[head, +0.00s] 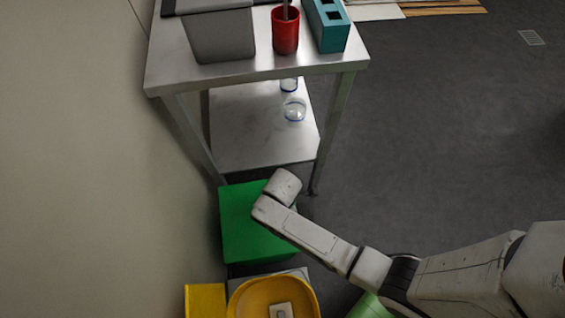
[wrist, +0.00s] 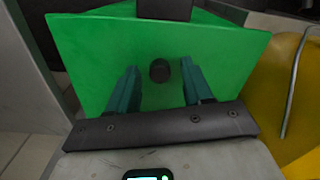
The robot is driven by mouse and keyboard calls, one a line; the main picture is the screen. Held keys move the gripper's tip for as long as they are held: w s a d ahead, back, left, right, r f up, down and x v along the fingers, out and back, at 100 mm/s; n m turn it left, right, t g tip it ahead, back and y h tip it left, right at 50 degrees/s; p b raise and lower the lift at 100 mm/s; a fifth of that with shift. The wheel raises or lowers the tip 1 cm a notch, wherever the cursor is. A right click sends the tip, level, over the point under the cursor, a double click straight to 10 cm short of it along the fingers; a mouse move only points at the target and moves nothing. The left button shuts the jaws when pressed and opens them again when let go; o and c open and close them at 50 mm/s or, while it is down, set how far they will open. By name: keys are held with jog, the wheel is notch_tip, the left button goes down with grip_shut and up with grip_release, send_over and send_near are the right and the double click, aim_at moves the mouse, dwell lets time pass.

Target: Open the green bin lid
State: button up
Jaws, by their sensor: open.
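The green bin (head: 240,225) stands on the floor below the front end of the metal table, in the head view. In the wrist view a green face of the bin (wrist: 90,60) fills most of the picture, with a round black knob (wrist: 159,71) on it. My gripper (wrist: 159,80) is open, its two teal fingers pointing at the green face, one on each side of the knob. The fingers look apart from the knob; I cannot tell how far they are from the face. My arm hides part of the bin in the head view, and no lid gap shows.
A metal table (head: 270,70) bears a grey bin (head: 222,35), a red cup (head: 285,30) and a teal rack (head: 328,28). Glassware (head: 294,109) stands on its lower shelf. Yellow containers (head: 206,300) are near the green bin. A wall closes the left; floor at right is clear.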

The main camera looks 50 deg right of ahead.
jog(key=shift+c, duration=0.4)
grip_shut()
